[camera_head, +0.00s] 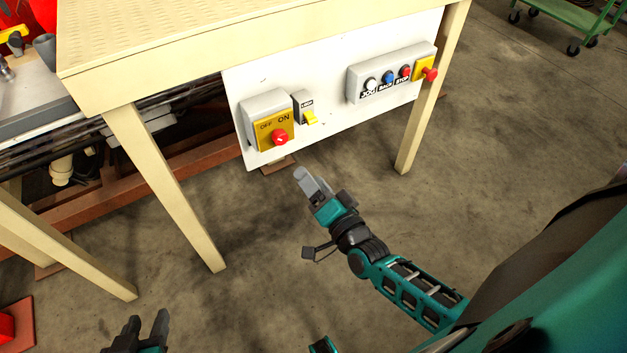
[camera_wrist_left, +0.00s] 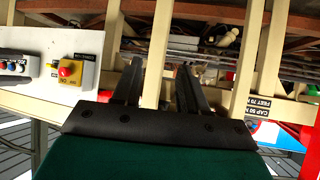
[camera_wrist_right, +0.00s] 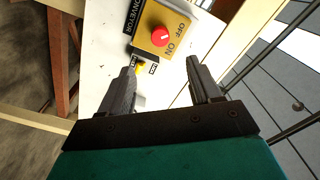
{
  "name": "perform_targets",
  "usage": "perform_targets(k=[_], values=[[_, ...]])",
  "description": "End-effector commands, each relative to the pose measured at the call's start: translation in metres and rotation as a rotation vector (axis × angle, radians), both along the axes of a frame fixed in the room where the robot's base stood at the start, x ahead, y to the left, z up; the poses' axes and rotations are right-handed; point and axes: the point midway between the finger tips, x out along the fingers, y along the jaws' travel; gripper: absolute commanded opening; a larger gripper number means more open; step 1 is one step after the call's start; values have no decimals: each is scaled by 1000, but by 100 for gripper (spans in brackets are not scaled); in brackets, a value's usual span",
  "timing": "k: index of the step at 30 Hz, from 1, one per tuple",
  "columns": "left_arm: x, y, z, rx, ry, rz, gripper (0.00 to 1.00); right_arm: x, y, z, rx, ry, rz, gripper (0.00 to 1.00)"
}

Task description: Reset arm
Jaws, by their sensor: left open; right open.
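My left gripper (camera_head: 149,318) is low at the left of the head view, over the floor and in front of the table legs. Its two fingers stand apart and empty, as the left wrist view (camera_wrist_left: 159,64) also shows. My right gripper (camera_head: 306,180) is in front of and below the white control panel (camera_head: 325,125), apart from it. In the right wrist view its fingers (camera_wrist_right: 160,66) are open with nothing between them. Beyond them is the yellow OFF/ON box (camera_wrist_right: 165,28) with a red knob (camera_wrist_right: 160,37).
The cream table (camera_head: 230,35) carries the panel, with a yellow toggle (camera_head: 309,118), a button box (camera_head: 390,75) and a red stop button (camera_head: 430,74). A table leg (camera_head: 165,185) stands between the grippers. A green cart (camera_head: 575,15) is far right. Floor (camera_head: 500,140) is clear at right.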

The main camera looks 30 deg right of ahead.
Motion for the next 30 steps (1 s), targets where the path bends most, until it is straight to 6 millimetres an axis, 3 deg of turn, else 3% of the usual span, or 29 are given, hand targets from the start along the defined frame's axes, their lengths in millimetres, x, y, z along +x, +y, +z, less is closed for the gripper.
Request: perform_targets(k=[16, 23, 27, 30], values=[[2, -1, 6, -1, -3, -1, 43, -7, 7, 3, -60, 30, 31, 63], [0, 2, 27, 7, -8, 5, 43, -62, 42, 9, -534, 238, 245, 63], [-1, 7, 34, 14, -12, 13, 43, -97, 45, 11, -827, 356, 365, 63], [-4, 10, 33, 19, -7, 19, 43, -113, 42, 11, -960, 410, 417, 63]])
